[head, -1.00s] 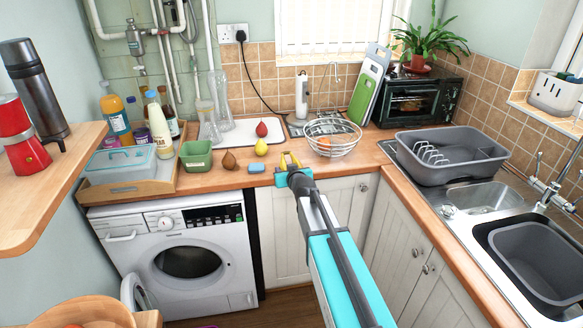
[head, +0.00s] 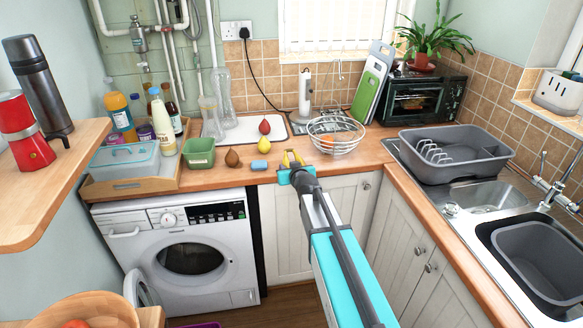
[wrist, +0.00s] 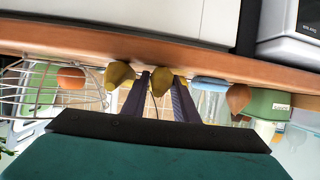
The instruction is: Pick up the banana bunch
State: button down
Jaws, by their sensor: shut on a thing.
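The yellow banana bunch (head: 292,157) is at the front edge of the wooden worktop in the head view, mostly hidden behind the end of my arm. In the wrist view, which is upside down, one banana of the bunch (wrist: 160,82) lies between my fingers. Another yellow part shows just left of the left finger. My gripper (wrist: 165,92) is shut on the bunch; in the head view it (head: 296,168) covers the lower part. I cannot tell whether the bunch touches the worktop.
A blue sponge (head: 260,165), a brown pear (head: 232,158) and a yellow pear (head: 265,145) lie left of the bunch. A wire basket (head: 336,136) with an orange stands close on the right. Cupboard doors are below the worktop edge.

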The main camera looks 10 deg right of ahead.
aim_at(285, 158)
jog(key=shift+r, duration=0.2)
jog(key=shift+r+b, duration=0.65)
jog(key=shift+r, duration=0.75)
jog(key=shift+s+r, duration=0.2)
jog(key=shift+s, duration=0.05)
jog(key=s+b, duration=0.5)
jog(key=s, duration=0.5)
jog(key=shift+s+r+b, duration=0.25)
jog(key=shift+r+b, duration=0.05)
jog(key=shift+r, duration=0.05)
jog(key=b, duration=0.2)
jog(key=shift+s+b, duration=0.3)
jog(key=shift+s+b, duration=0.1)
jog(key=shift+b, duration=0.3)
